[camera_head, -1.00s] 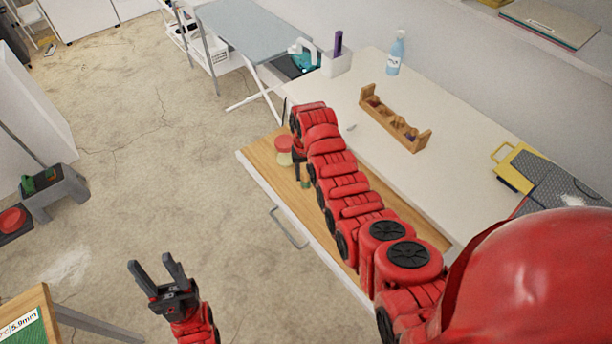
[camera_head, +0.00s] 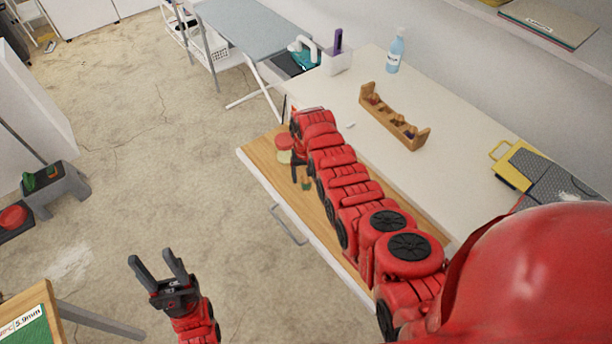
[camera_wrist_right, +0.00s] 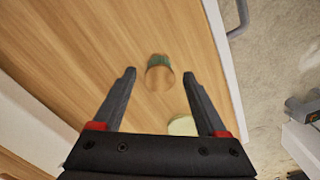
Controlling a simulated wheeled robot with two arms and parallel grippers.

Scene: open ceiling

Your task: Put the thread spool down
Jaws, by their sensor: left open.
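The thread spool (camera_wrist_right: 159,76), with a green end and a tan side, is in the open wooden drawer. It also shows small and green in the head view (camera_head: 307,184). My right gripper (camera_wrist_right: 158,73) is open, with its fingertips apart on either side of the spool and a gap to each. In the head view the right gripper (camera_head: 300,172) is partly hidden by my arm. My left gripper (camera_head: 155,257) is open and empty over the floor at lower left.
A red-topped pale round item (camera_head: 284,148) is in the drawer (camera_head: 262,150) beside the right gripper; its pale part shows in the wrist view (camera_wrist_right: 183,125). On the white table (camera_head: 350,165) are a wooden rack (camera_head: 395,122) and a spray bottle (camera_head: 396,52).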

